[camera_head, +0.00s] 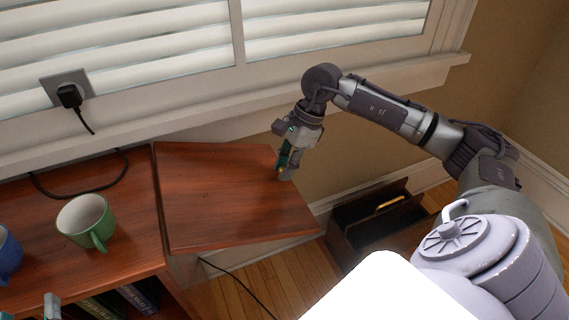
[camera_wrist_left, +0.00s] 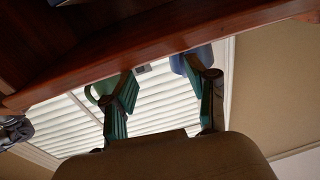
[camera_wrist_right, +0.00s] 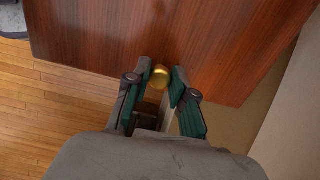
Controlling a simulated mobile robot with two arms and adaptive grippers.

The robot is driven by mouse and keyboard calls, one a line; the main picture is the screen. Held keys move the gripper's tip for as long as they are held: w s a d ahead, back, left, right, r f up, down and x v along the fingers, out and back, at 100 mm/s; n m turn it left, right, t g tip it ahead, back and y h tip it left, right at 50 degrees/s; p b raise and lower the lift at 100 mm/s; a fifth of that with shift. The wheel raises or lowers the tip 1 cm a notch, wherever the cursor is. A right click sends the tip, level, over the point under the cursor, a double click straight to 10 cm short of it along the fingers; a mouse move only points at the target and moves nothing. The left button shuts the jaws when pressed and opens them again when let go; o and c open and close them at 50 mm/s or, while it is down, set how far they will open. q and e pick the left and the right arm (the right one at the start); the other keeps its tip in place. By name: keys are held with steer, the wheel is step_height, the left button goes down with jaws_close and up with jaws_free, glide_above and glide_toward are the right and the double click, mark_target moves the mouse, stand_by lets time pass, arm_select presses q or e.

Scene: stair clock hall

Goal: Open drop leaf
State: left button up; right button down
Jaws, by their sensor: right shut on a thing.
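The drop leaf (camera_head: 225,195) is a reddish-brown wooden panel beside the cabinet top (camera_head: 130,200), roughly level with it and slightly tilted in the head view. A small round brass knob (camera_wrist_right: 159,77) sits near the leaf's outer edge. My right gripper (camera_head: 283,172) is at that edge, its fingers shut on the knob, as the right wrist view shows. My left gripper (camera_wrist_left: 160,75) is open and empty; the wooden edge and the mugs show beyond its fingers. Only its tip (camera_head: 52,306) shows at the bottom left of the head view.
A green mug (camera_head: 86,220) and a partly cut-off blue mug (camera_head: 8,253) stand on the cabinet top. Books (camera_head: 138,297) sit on the shelf below. An open dark box (camera_head: 375,222) stands on the floor right of the leaf. A cable (camera_head: 240,283) hangs under the leaf.

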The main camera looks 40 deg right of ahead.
step_height(320, 180, up, 2)
steer(key=shift+d+r+p, duration=0.15)
steer(key=shift+r+p, duration=0.1)
steer(key=shift+p, duration=0.4)
arm_select(q)
steer(key=s+a+f+g+y+p, duration=0.1)
steer(key=s+a+f+g+y, duration=0.15)
steer(key=s+f+g, duration=0.65)
steer(key=s+a+f+g+y, duration=0.1)
steer(key=s+a+f+g, duration=0.35)
steer(key=f, duration=0.75)
arm_select(e)
steer(key=shift+r, duration=0.95)
step_height(320, 180, up, 3)
steer(key=shift+p, duration=1.1)
arm_select(q)
step_height(320, 180, down, 10)
steer(key=d+g+p, duration=0.2)
steer(key=shift+w+d, duration=0.25)
steer(key=shift+d, duration=0.15)
arm_select(e)
steer(key=shift+w+a+r, duration=0.1)
steer(key=shift+a+r, duration=0.1)
steer(key=shift+r, duration=0.55)
steer(key=shift+a+r, duration=0.2)
steer(key=shift+r, duration=0.55)
